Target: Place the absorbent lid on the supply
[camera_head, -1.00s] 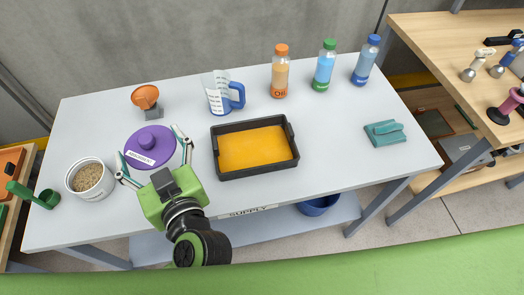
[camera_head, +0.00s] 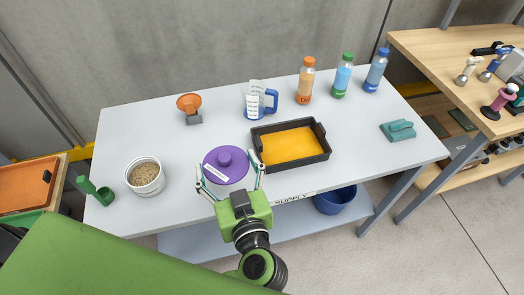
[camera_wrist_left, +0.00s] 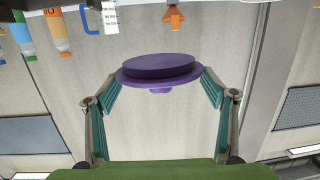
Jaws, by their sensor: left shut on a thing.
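The purple absorbent lid (camera_head: 226,163) is round with a knob and a white label. It is held level between the two fingers of my left gripper (camera_head: 230,180), which is shut on it by its rim. The left wrist view shows the lid (camera_wrist_left: 158,68) between the fingers (camera_wrist_left: 160,88), clear of the surface, with that picture upside down. The white table (camera_head: 195,147) bears the label SUPPLY (camera_head: 291,200) on its front edge. The lid is over the table's front part, left of the black tray. My right gripper is not in view.
A white tub of granules (camera_head: 145,190) and a green scoop (camera_head: 103,196) stand at left. The black tray (camera_head: 290,163) with an orange inside is close on the right. A jug (camera_head: 254,106), several bottles and a teal cloth (camera_head: 398,130) are farther back and right.

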